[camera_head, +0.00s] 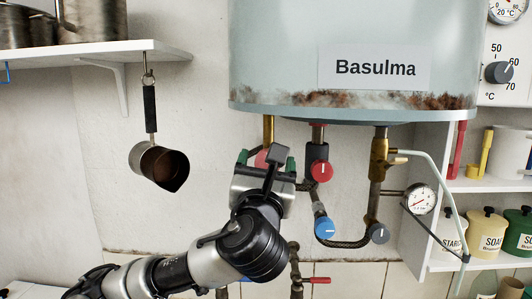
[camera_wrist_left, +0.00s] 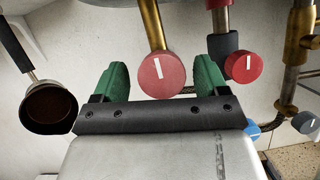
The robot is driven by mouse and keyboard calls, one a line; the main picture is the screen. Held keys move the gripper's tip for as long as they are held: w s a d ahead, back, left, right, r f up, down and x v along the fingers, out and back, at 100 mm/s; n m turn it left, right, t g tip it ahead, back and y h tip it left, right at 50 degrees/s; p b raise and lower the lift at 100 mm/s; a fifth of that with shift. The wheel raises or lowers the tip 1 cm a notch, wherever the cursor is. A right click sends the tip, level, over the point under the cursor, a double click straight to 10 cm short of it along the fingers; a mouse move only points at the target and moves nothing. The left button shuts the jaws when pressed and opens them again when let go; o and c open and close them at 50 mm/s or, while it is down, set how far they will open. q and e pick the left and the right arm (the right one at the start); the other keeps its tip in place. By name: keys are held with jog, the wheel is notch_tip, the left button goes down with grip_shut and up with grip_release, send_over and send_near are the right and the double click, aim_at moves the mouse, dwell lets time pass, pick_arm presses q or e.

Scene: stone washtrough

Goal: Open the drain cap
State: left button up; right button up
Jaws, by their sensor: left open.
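My left gripper (camera_head: 265,163) is open and raised below the boiler. In the left wrist view its two green fingers (camera_wrist_left: 161,78) stand apart, with a round red knob (camera_wrist_left: 161,70) with a white mark showing between them. That knob is on the brass pipe and is mostly hidden behind my gripper in the head view (camera_head: 262,159). I cannot tell whether the fingers touch it. A second red knob (camera_head: 321,171) is to the right, with a blue knob (camera_head: 325,228) below and a dark grey knob (camera_head: 379,233) further right. No label marks one as the drain cap. My right gripper is not in view.
The boiler (camera_head: 300,60) labelled "Basulma" hangs above the pipes. A pressure gauge (camera_head: 420,199) and thin hose are at the right, beside shelves with canisters (camera_head: 484,233). A pot with a long handle (camera_head: 160,166) hangs at the left under a white shelf (camera_head: 100,54).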

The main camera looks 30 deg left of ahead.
pick_arm(q)
jog(key=shift+w+a+r, duration=0.1)
jog(key=shift+w+a, duration=0.25)
jog(key=shift+w, duration=0.2)
jog(key=shift+w+a, duration=0.1)
jog(key=shift+w, duration=0.1)
jog(key=shift+s+d+r, duration=0.2)
jog(key=shift+s+d, duration=0.1)
jog(key=shift+d, duration=0.05)
jog(key=c, duration=0.9)
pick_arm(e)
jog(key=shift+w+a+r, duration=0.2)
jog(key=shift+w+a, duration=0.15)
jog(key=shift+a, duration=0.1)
